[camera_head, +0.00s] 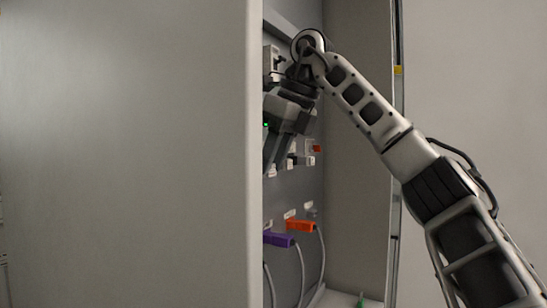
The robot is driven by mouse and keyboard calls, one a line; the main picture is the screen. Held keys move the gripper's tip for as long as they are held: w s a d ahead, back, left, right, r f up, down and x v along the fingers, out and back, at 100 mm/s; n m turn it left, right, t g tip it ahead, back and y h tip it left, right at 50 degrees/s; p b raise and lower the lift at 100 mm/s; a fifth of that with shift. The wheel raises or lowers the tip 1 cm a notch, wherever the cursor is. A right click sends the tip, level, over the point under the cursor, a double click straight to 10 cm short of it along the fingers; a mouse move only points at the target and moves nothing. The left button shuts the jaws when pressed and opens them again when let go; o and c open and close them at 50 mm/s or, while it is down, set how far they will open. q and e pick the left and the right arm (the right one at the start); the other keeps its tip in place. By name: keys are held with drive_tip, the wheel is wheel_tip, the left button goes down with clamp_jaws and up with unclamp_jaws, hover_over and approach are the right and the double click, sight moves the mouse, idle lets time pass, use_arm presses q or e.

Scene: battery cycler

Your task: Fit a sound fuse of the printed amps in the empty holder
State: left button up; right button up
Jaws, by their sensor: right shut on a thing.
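My right gripper (275,155) is inside the cabinet, close to the back panel, with its fingers pointing down. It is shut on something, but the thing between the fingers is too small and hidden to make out. Small white fittings with a red piece (316,149) sit on the panel just right of the fingers. I cannot tell whether they are fuse holders. No fuse, empty holder or printed amps can be made out. My left gripper is not in view.
A large grey panel (125,150) fills the left and hides part of the cabinet. Below my gripper are an orange connector (300,225) and a purple connector (279,239) with hanging grey cables. A green item (361,299) is at the cabinet floor.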

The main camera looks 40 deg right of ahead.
drive_tip(key=shift+w+a, duration=0.25)
drive_tip(key=shift+w, duration=0.5)
drive_tip(key=shift+w+a, duration=0.25)
drive_tip(key=shift+w, duration=0.5)
idle(1.9)
drive_tip(key=o, duration=1)
drive_tip(key=v, duration=0.3)
drive_tip(key=shift+s+d+r, duration=0.1)
drive_tip(key=shift+s+r, duration=0.05)
drive_tip(key=shift+s, duration=0.1)
drive_tip(key=shift+s+d, duration=0.55)
drive_tip(key=shift+s, duration=1.3)
drive_tip(key=shift+s+d, duration=0.55)
drive_tip(key=shift+s, duration=1.3)
drive_tip(key=shift+s+d, duration=0.55)
drive_tip(key=shift+s, duration=1.3)
